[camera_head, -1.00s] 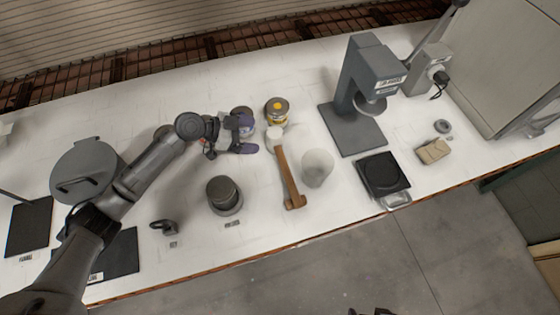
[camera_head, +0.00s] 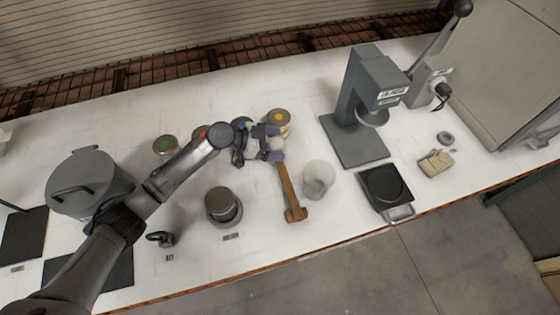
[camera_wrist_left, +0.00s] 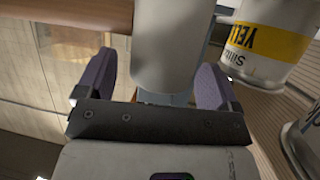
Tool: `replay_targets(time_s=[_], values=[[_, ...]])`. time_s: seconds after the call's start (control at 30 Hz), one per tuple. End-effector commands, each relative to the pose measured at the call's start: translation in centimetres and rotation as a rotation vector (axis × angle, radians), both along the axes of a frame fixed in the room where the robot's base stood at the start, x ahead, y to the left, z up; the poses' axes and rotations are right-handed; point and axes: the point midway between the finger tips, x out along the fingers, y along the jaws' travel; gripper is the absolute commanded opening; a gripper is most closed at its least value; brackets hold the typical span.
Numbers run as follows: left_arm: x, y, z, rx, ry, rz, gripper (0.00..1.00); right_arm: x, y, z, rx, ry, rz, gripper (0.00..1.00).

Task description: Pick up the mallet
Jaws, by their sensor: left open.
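The mallet (camera_head: 289,188) lies on the white bench. Its wooden handle points toward the front edge and its pale head is at the far end. My left gripper (camera_head: 273,144) is at the head, with its purple fingers open on either side of it. The brown handle (camera_wrist_left: 70,14) runs off to the upper left there. My right gripper is not in view.
A yellow-labelled can (camera_head: 279,121) stands just behind the mallet head; it also shows in the left wrist view (camera_wrist_left: 270,42). A translucent cup (camera_head: 318,179) stands right of the handle and a dark grey pot (camera_head: 223,206) left of it. A grey press (camera_head: 355,110) stands farther right.

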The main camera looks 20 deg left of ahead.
Motion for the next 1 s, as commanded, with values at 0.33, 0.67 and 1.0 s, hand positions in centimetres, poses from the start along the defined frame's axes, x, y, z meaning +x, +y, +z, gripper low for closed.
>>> replay_targets(time_s=[0.33, 0.67, 1.0], values=[[0.10, -0.21, -0.11, 0.000, 0.000, 0.000, 0.81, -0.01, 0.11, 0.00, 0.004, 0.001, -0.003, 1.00], [0.09, -0.19, -0.11, 0.001, 0.000, 0.000, 0.49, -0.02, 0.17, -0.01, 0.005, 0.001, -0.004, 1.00], [0.12, -0.20, -0.01, -0.001, 0.000, 0.000, 0.23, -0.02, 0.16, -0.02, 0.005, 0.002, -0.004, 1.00]])
